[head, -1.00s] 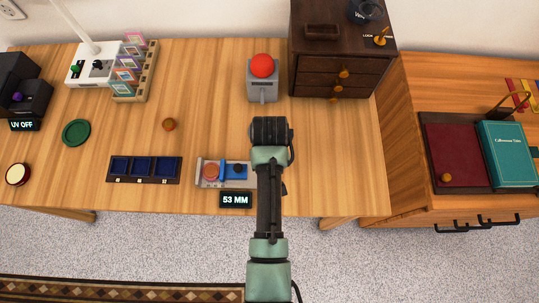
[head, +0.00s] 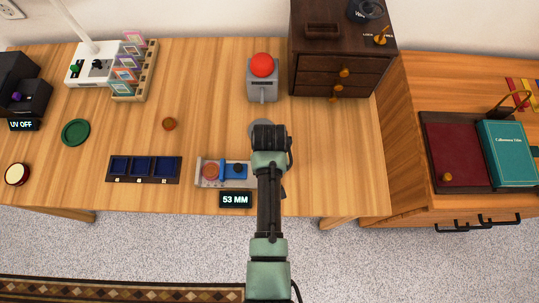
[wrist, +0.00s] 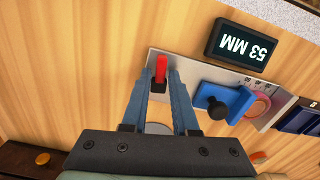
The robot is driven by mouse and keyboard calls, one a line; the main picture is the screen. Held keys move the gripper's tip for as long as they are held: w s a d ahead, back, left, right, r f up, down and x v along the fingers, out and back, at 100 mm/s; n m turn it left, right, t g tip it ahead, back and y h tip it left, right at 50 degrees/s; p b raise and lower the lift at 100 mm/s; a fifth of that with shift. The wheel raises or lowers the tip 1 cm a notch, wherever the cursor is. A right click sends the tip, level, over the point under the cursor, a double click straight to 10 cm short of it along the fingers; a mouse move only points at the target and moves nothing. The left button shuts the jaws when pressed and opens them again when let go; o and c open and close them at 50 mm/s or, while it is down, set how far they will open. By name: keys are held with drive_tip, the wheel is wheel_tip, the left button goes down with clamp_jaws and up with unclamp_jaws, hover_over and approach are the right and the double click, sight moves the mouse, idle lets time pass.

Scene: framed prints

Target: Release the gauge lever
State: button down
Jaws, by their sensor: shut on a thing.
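The gauge is a pale metal plate (wrist: 215,75) on the desk, with a blue slide (wrist: 232,104) bearing a black knob (wrist: 217,110). Its display (wrist: 240,46) reads 53 MM. A red lever (wrist: 161,69) stands at one end of the plate. My gripper (wrist: 160,82) is shut on the red lever, one blue finger on each side. In the head view the gauge slide (head: 235,170) lies left of my gripper (head: 270,150), which hides the lever. An orange-brown disc (head: 210,171) sits at the gauge's left end.
A grey disc (head: 258,126) lies partly hidden behind my gripper. A blue three-pocket tray (head: 144,168) is left of the gauge. A red button (head: 263,66) on a grey box and a dark drawer cabinet (head: 340,65) stand farther back. The desk between them is mostly clear.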

drive_tip(key=shift+a+r+m+p, duration=0.1)
drive_tip(key=shift+r+m+p, duration=0.1)
drive_tip(key=shift+m+p, duration=0.45)
drive_tip(key=shift+f+m, duration=0.15)
drive_tip(key=shift+m, duration=0.3)
drive_tip(key=c, duration=0.9)
unclamp_jaws()
wheel_tip(320, 180, up, 13)
drive_tip(key=shift+f+p, duration=0.1)
drive_tip(key=shift+p, duration=0.35)
